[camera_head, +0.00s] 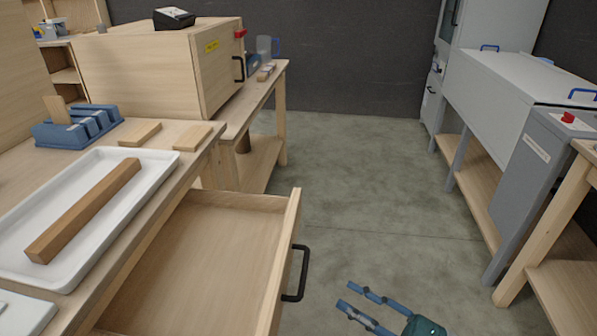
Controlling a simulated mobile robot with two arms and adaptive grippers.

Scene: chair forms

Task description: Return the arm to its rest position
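My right gripper (345,296) shows at the bottom, right of centre, above the grey floor. Its two blue fingers point left and stand apart with nothing between them, so it is open and empty. It is to the right of the open drawer's black handle (296,273) and apart from it. Most of my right arm is outside the picture. My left gripper is not in view.
The drawer (195,258) is pulled out and looks empty. On the bench, a white tray (95,168) holds a wooden bar (85,210); a blue rack (78,127) and wood pieces lie behind. A grey machine (520,75) stands right. The middle floor (360,180) is clear.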

